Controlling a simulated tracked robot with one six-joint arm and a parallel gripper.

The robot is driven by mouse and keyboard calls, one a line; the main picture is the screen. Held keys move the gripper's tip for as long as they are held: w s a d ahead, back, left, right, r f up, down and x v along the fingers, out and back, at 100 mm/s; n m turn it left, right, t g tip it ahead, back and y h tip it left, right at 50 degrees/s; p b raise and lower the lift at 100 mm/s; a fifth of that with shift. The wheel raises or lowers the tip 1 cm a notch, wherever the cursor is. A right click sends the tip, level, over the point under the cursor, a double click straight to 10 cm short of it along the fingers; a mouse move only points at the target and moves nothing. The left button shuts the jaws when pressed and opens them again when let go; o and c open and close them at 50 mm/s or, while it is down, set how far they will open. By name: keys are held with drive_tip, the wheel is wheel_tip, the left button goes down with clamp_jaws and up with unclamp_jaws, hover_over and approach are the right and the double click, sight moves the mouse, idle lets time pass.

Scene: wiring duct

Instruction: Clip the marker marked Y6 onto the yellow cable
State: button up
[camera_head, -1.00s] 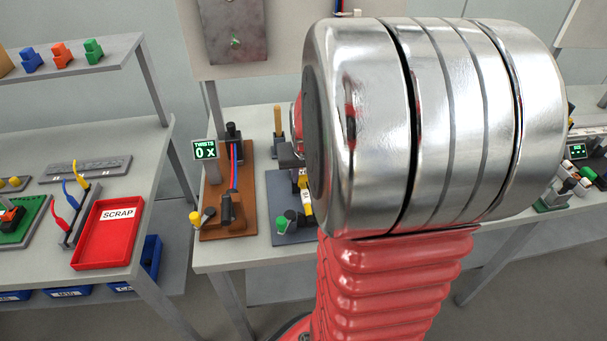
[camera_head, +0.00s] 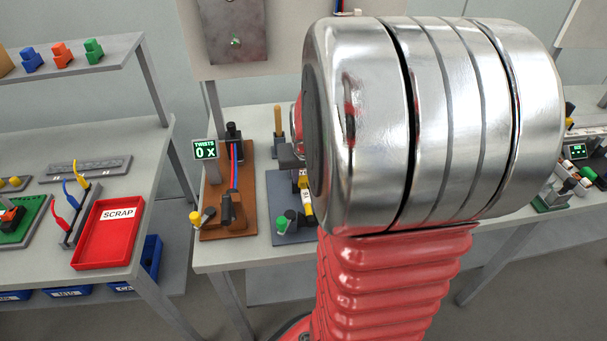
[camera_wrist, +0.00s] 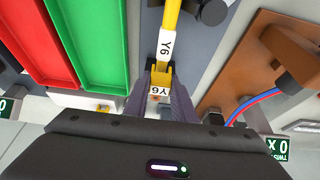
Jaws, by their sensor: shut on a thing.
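In the head view my gripper (camera_head: 290,157) is mostly hidden behind my silver wrist, beside yellow and white parts (camera_head: 306,196) over a grey-blue board.
The grey-blue board (camera_head: 283,238) bears green and dark posts. To its left stands a brown board (camera_head: 236,234) with red and blue wires and a display (camera_head: 205,149) reading 0 x. A red SCRAP tray (camera_head: 104,245) is on the left table. Red and green trays (camera_wrist: 88,40) show in the wrist view.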

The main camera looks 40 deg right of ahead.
drive_tip(key=shift+f, duration=0.6)
drive_tip(key=o, duration=1.1)
drive_tip(key=shift+r, duration=0.15)
drive_tip(key=v, duration=1.3)
drive_tip(key=shift+s+a+r, duration=0.1)
drive_tip(key=shift+s+r, duration=0.1)
